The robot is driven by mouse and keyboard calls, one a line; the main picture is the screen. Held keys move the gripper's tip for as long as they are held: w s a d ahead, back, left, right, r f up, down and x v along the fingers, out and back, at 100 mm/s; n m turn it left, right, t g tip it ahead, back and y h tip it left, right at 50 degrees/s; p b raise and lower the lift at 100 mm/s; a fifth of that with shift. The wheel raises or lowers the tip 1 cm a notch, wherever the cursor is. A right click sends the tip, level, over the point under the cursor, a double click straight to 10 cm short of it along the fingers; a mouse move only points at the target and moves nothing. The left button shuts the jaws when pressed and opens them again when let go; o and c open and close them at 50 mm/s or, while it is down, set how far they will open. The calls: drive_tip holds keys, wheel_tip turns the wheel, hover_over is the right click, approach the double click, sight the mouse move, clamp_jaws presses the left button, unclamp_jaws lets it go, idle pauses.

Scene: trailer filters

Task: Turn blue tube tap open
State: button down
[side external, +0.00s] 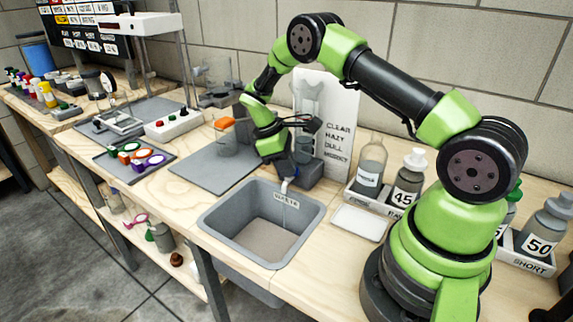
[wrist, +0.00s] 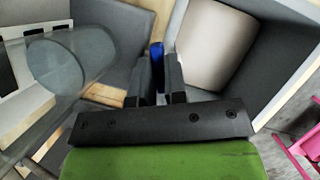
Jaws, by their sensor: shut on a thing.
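My gripper (wrist: 160,78) is shut on the blue tap (wrist: 156,52), whose blue handle shows between the two dark fingers in the wrist view. In the side view my gripper (side external: 282,165) points down at the back edge of the grey waste basin (side external: 222,232). There the tap is mostly hidden by the gripper, and only a pale spout (side external: 285,186) shows over the basin's rim. A clear tube (wrist: 75,60) is at the left in the wrist view. I cannot tell how far the tap is turned.
A board (side external: 338,140) reading CLEAR, HAZY, DULL, MURKY stands behind my gripper. Labelled bottles (side external: 406,185) stand in a tray to the right. A clear beaker with an orange top (side external: 226,137) is on the grey mat (side external: 205,172) to the left.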

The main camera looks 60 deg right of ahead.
drive_tip(key=n+t+h, duration=0.1)
drive_tip(key=n, duration=0.3)
drive_tip(key=shift+a+n, duration=0.1)
drive_tip(key=shift+n, duration=0.2)
drive_tip(key=shift+s+n+t+h, duration=0.1)
drive_tip(key=shift+n+t+h, duration=0.5)
drive_tip(key=shift+n, duration=1.1)
drive_tip(key=c, duration=1.4)
unclamp_jaws()
drive_tip(key=shift+c, duration=0.2)
drive_tip(key=v, duration=1)
